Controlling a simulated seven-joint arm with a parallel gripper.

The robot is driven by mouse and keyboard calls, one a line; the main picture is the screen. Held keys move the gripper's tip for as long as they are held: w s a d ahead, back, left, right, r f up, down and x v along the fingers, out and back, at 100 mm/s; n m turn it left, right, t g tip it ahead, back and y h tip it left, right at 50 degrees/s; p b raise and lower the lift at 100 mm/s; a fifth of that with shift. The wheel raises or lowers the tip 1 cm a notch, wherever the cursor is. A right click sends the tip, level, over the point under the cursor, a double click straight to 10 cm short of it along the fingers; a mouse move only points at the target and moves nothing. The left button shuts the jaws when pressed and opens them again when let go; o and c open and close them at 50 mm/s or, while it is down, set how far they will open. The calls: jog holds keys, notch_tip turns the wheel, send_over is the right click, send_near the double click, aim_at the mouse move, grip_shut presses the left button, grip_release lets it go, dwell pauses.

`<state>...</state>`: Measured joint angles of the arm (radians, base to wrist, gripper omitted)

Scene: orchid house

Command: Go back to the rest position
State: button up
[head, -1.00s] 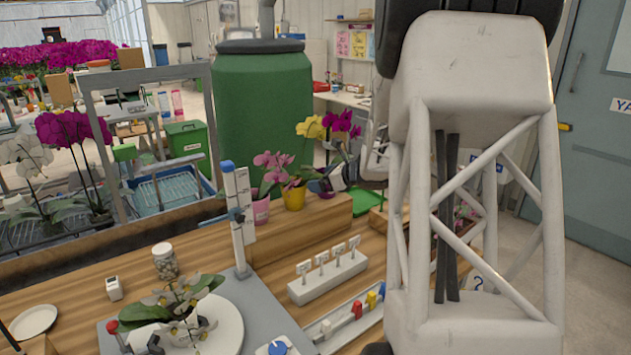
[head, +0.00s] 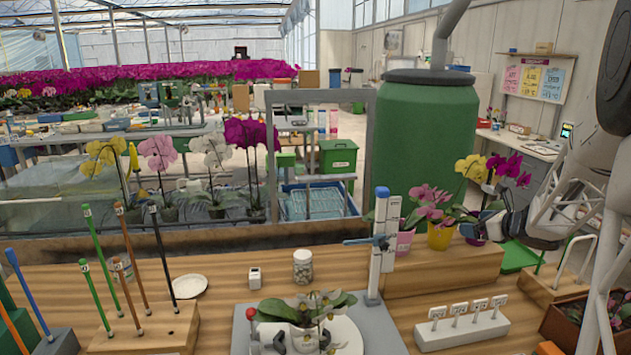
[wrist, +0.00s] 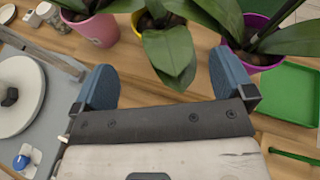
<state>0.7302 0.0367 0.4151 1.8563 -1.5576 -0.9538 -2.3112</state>
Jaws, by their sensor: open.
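My gripper (wrist: 166,85) is open, its two blue fingers spread wide with nothing between them. In the head view it shows at the right (head: 484,226), beside the flowering orchids at the back of the bench. In the wrist view, the pink pot (wrist: 95,28), yellow pot (wrist: 137,22) and purple pot (wrist: 247,58) stand just past the fingers. A large green leaf (wrist: 169,52) hangs in front of the gap between the fingers. I cannot tell whether a finger touches a plant.
A green tray (wrist: 291,98) lies right of the purple pot. A white upright stand (head: 385,250) rises behind a potted white orchid (head: 306,310). A white label block (head: 463,331) and a wooden rack of stakes (head: 150,332) are also on the bench. Bare wood (head: 225,275) shows at the middle left.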

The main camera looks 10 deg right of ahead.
jog(key=a+r+m+t+h, duration=0.1)
jog(key=a+r+m+h, duration=0.4)
jog(key=a+r+m, duration=0.55)
jog(key=s+a+r+m+g+h, duration=0.1)
jog(key=s+a+r+m+h, duration=0.3)
jog(key=s+a+r+m, duration=0.45)
jog(key=s+a+f+m+g+y, duration=0.1)
jog(key=s+a+f+m+g, duration=0.1)
jog(key=s+a+m, duration=0.65)
jog(key=s+a+f+m+g+y, duration=0.1)
jog(key=s+a+m+g+y, duration=0.15)
jog(key=s+a+m, duration=0.65)
jog(key=s+a+f+m+g+y, duration=0.1)
jog(key=s+a+f+m+g, duration=0.3)
jog(key=s, duration=0.9)
notch_tip(320, 180, down, 7)
jog(key=w+g, duration=0.1)
jog(key=shift+f+m+g, duration=0.2)
jog(key=shift+m+g, duration=0.15)
jog(key=shift+m, duration=0.1)
